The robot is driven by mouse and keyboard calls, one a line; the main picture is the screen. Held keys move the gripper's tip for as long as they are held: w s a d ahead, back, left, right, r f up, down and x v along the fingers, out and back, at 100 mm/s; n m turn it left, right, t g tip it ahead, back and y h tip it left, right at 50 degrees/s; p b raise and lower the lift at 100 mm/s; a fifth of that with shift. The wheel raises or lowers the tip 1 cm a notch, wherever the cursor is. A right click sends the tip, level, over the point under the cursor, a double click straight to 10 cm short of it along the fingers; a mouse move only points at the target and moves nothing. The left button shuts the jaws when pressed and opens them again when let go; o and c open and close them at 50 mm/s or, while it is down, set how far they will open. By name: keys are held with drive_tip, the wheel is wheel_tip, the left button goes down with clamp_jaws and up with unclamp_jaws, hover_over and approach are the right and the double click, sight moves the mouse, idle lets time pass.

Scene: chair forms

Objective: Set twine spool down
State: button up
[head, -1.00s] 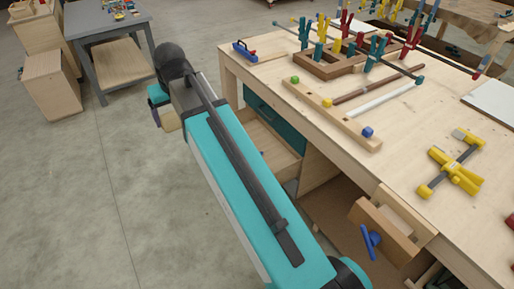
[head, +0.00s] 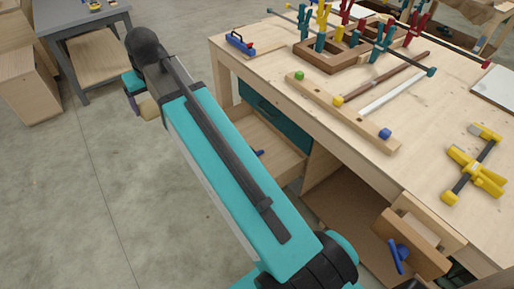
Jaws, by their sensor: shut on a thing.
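My gripper (head: 133,100) is at the far end of my teal arm, at the upper left, over the grey floor and to the left of the workbench. A tan piece (head: 149,108), partly hidden by the arm, shows at its end and moves with it; it looks like the twine spool. The gripper is shut on it, though its fingertips are mostly hidden. No other spool can be made out.
The wooden workbench (head: 330,145) fills the right, with a clamp rack (head: 330,55), a yellow clamp (head: 476,165) and an open drawer (head: 268,150). A grey table (head: 80,20) and wooden boxes (head: 30,90) stand upper left. Floor between is clear.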

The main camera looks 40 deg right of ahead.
drive_tip(key=shift+w, duration=0.25)
drive_tip(key=shift+d, duration=0.2)
drive_tip(key=shift+d+f, duration=0.3)
drive_tip(key=shift+f, duration=0.1)
drive_tip(key=s+d+f+n+y, duration=0.1)
drive_tip(key=s+d+f+n, duration=0.2)
drive_tip(key=d+f, duration=0.4)
drive_tip(key=s+d+f+n+g+y, duration=0.1)
drive_tip(key=s+d+f+n, duration=0.25)
drive_tip(key=f, duration=0.55)
drive_tip(key=s+d+f+n+y, duration=0.1)
drive_tip(key=s+d+f+n, duration=0.15)
drive_tip(key=d+f, duration=0.45)
drive_tip(key=s+d+f+n+g, duration=0.1)
drive_tip(key=s+f+n, duration=0.3)
drive_tip(key=s+f, duration=0.7)
drive_tip(key=s+d+f+n+g+y+b, duration=0.1)
drive_tip(key=s+d+f+n, duration=0.3)
drive_tip(key=s+f, duration=0.7)
drive_tip(key=shift+s+f+n+g+y, duration=0.2)
drive_tip(key=shift+s+n+g+y, duration=0.15)
drive_tip(key=shift+s+g, duration=0.35)
